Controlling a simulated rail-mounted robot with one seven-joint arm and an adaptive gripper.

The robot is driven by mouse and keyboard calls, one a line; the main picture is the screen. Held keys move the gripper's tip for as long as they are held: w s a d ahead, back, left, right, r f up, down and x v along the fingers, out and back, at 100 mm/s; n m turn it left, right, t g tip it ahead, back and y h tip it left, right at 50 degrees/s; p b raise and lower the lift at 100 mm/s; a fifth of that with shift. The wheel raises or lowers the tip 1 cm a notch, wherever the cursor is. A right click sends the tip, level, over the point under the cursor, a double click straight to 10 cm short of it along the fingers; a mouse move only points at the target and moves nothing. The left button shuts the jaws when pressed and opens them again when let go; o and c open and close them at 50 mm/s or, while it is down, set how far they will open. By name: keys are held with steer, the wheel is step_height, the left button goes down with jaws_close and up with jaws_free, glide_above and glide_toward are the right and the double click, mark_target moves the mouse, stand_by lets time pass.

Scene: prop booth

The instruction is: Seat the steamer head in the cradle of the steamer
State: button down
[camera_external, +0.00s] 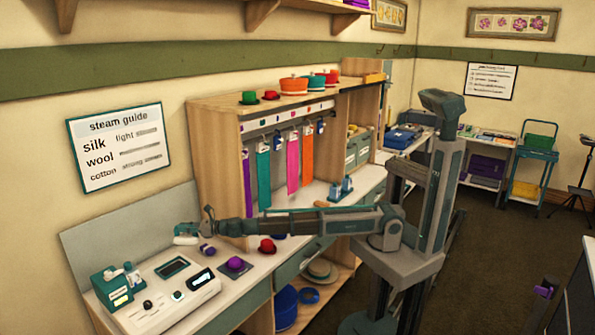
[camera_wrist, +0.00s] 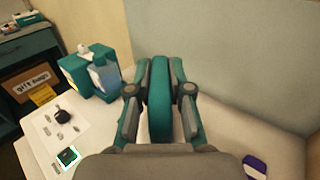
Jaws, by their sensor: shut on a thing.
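My gripper (camera_external: 197,226) is over the left end of the white counter. In the wrist view, its two fingers (camera_wrist: 160,92) are closed on the sides of a teal, rounded piece, which I take as the steamer head (camera_wrist: 160,112). In the external view the held piece (camera_external: 186,239) looks pale with teal, and my gripper partly hides it. The steamer (camera_external: 118,287), a teal box with a bluish tank, stands on the counter's left end, below and left of my gripper. It also shows in the wrist view (camera_wrist: 78,78). I cannot make out its cradle clearly.
A white console (camera_external: 150,318) with knobs and dark screens lies right of the steamer. A purple item (camera_external: 235,265) on a dark pad and a red hat (camera_external: 267,246) lie farther right. A grey back panel (camera_external: 120,232) rises behind the counter.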

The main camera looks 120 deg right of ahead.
steer(key=shift+w+f+n+t+y, duration=0.15)
steer(key=shift+w+n+y, duration=0.1)
steer(key=shift+w, duration=0.15)
steer(key=shift+w+f+n+t+y, duration=0.15)
steer(key=shift+w+y, duration=0.1)
steer(key=shift+w, duration=0.15)
steer(key=shift+w, duration=0.25)
